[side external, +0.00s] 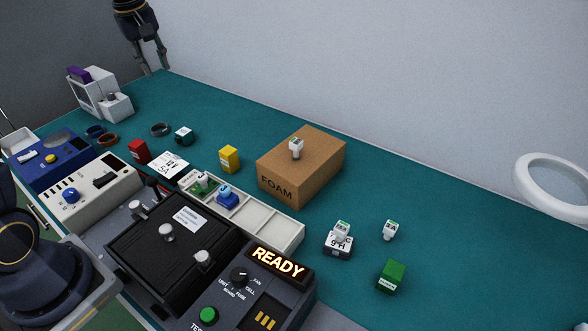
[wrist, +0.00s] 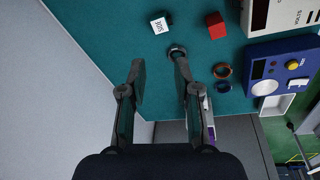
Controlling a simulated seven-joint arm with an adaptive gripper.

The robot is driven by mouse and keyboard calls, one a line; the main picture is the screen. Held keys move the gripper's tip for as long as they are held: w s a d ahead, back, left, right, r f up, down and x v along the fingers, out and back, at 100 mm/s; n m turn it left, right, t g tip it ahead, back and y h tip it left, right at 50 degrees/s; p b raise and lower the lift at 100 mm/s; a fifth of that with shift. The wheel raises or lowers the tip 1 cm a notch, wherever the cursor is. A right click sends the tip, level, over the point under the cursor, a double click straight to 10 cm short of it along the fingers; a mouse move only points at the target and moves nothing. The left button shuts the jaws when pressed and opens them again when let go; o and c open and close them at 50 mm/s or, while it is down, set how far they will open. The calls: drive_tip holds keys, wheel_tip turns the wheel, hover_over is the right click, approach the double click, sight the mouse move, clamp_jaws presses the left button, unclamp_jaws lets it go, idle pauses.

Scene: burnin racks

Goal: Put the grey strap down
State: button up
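The grey strap (side external: 161,129) is a small closed ring lying on the teal table at the left, near the orange-brown and blue straps. It also shows in the wrist view (wrist: 177,46), just beyond the tip of the right finger, which partly overlaps it in the picture. My gripper (side external: 157,70) is high above the far left corner of the table, clear of the strap. In the wrist view my gripper (wrist: 160,66) has its two fingers spread apart with nothing between them.
An orange-brown strap (side external: 107,140) and a blue strap (side external: 95,131) lie left of the grey one. A dark block with a white label (side external: 183,136) and a red block (side external: 139,152) are close by. A cardboard foam box (side external: 318,170) stands mid-table.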

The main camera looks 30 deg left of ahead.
drive_tip(key=s+d+r+m+t, duration=0.2)
drive_tip(key=s+d+r+m, duration=0.4)
drive_tip(key=d, duration=0.4)
drive_tip(key=s+d+f+m+t, duration=0.1)
drive_tip(key=s+d+f+m, duration=0.1)
drive_tip(key=s+d+m, duration=0.2)
drive_tip(key=s+d+f+m, duration=0.2)
drive_tip(key=s+d+m, duration=0.2)
drive_tip(key=s, duration=0.7)
drive_tip(key=shift+s+d+f+t+h, duration=0.15)
drive_tip(key=shift+s+d+t+h, duration=0.2)
drive_tip(key=shift+d, duration=0.85)
drive_tip(key=shift+o, duration=0.2)
drive_tip(key=shift+w, duration=0.15)
